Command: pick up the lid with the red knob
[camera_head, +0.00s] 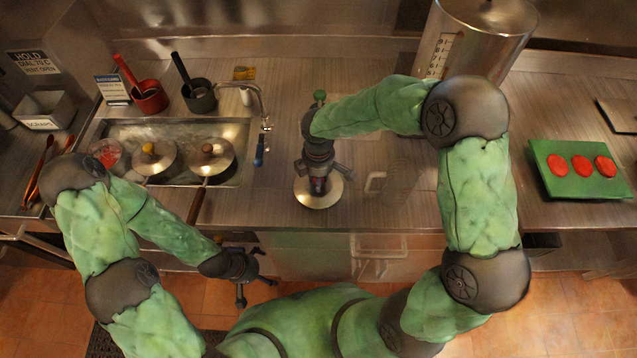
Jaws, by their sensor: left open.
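A round steel lid (318,199) lies on the counter right of the sink. My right gripper (319,184) points down over it and hides its middle; something dark reddish shows between the fingers, but I cannot tell whether it is the knob or whether the fingers touch it. In the sink, one pot has a lid with a yellow-orange knob (152,158); beside it another pot has a lid with a brownish-red knob (212,160). My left gripper (256,291) is open and empty, low in front of the counter's front edge.
The sink (238,136) also holds a red bowl (106,153). A faucet (262,107) stands at its right edge. A red pot (150,97) and a dark pot (199,96) stand behind it. A green board (577,188) with red patties lies at right. A steel urn (485,45) stands at the back.

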